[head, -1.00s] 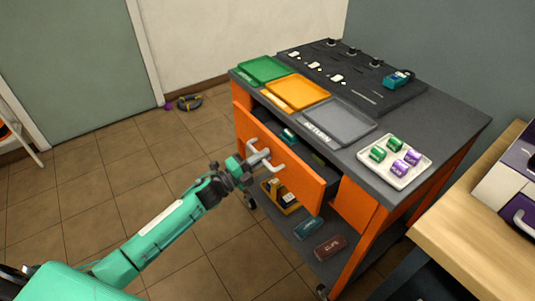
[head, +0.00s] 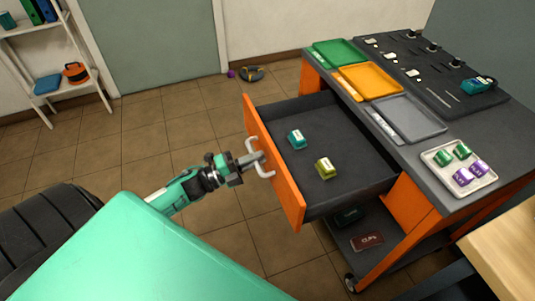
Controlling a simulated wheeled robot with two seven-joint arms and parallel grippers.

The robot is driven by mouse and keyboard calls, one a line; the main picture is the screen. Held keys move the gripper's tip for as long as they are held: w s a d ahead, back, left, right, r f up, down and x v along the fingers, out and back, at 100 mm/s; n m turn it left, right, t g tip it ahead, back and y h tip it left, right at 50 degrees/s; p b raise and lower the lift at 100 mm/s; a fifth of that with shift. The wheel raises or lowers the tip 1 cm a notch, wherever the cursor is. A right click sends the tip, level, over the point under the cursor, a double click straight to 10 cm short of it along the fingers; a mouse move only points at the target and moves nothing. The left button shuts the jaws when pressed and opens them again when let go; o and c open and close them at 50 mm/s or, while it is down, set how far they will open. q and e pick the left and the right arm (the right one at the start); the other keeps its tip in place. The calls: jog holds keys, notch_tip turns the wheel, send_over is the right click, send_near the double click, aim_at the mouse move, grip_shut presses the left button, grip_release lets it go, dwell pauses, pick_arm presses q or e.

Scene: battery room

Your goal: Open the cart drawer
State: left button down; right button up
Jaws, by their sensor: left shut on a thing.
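The cart (head: 408,163) is orange with a dark grey top. Its drawer (head: 330,185) is pulled well out to the left, and its dark inside shows. A teal block (head: 297,139) and an olive block (head: 325,168) lie in the drawer. The orange drawer front (head: 274,165) carries a pale bar handle (head: 252,144). My left gripper (head: 256,160) is at the handle, its fingers shut on it. My right gripper is not in view.
On the cart top are green (head: 340,54), orange (head: 370,80) and grey (head: 410,117) trays, and a white tray (head: 487,181) with green and purple blocks. A wooden table (head: 508,250) stands at the right. Tiled floor (head: 150,145) is clear left of the drawer.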

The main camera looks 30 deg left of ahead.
pick_arm(q)
jog(key=shift+s+a, duration=0.2)
jog(key=shift+s, duration=0.05)
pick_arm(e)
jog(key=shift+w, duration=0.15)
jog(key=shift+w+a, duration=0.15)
pick_arm(q)
jog(key=c, duration=1.8)
grip_release()
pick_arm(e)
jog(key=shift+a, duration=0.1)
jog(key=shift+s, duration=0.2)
